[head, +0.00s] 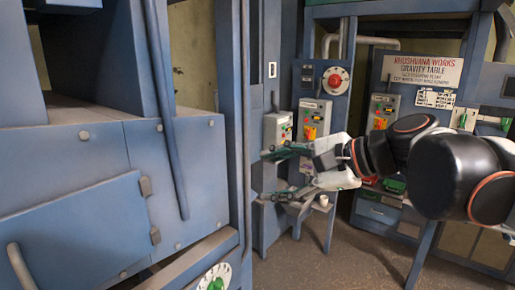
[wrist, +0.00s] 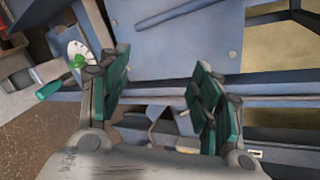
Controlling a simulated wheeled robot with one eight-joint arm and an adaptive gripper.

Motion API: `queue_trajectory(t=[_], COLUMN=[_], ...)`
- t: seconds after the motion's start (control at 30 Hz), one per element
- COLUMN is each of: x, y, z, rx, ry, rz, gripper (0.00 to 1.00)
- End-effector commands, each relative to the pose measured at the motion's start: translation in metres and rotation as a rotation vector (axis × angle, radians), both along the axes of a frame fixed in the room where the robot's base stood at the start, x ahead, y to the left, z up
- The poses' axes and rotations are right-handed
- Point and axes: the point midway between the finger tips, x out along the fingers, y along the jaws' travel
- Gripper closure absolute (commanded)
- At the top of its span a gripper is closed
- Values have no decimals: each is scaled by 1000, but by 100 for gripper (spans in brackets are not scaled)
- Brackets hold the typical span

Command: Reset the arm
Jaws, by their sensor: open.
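My gripper (head: 268,175) is open and empty, at the end of my arm, which reaches in from the right of the head view. Its two green-padded fingers point left, toward the blue machine (head: 70,190). In the wrist view my gripper (wrist: 158,78) shows both fingers spread wide, with nothing between the pads. Beyond them are blue panels and beams (wrist: 170,35). A white dial (head: 213,278) with a green centre sits low on the machine, cut off by the bottom edge. What looks like the same dial (wrist: 77,56) is behind the left finger in the wrist view.
Grey control boxes (head: 278,128) stand behind my gripper. A red knob (head: 335,80) is on a panel above. A gravity table sign (head: 423,67) hangs at the back right. A blue post (head: 238,120) stands left of my fingertips. Brown floor (head: 330,262) is open below.

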Motion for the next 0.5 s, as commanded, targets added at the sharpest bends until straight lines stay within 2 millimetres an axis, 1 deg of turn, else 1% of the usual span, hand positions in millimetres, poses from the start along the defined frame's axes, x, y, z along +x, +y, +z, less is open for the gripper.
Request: queue_trajectory(t=[0.03,0.07,0.1,0.17,0.2,0.27,0.3,0.37,0.4,0.5], x=[-14,-20,-30,-43,-53,-66,-75,-88,-96,-113], y=[-5,-10,-17,-29,-38,-53,-64,-81,-93,-120], z=[-41,-60,-85,-123,-148,-185,-209,-243,-264,-308], rx=[-100,-166,-257,-392,-485,-626,-721,-864,-957,-1166], ry=[-40,-69,-106,-160,-196,-249,-285,-334,-366,-434], rz=[19,32,53,90,119,168,205,265,309,418], gripper=[42,42,42,42,42,42,42,42,42,42])
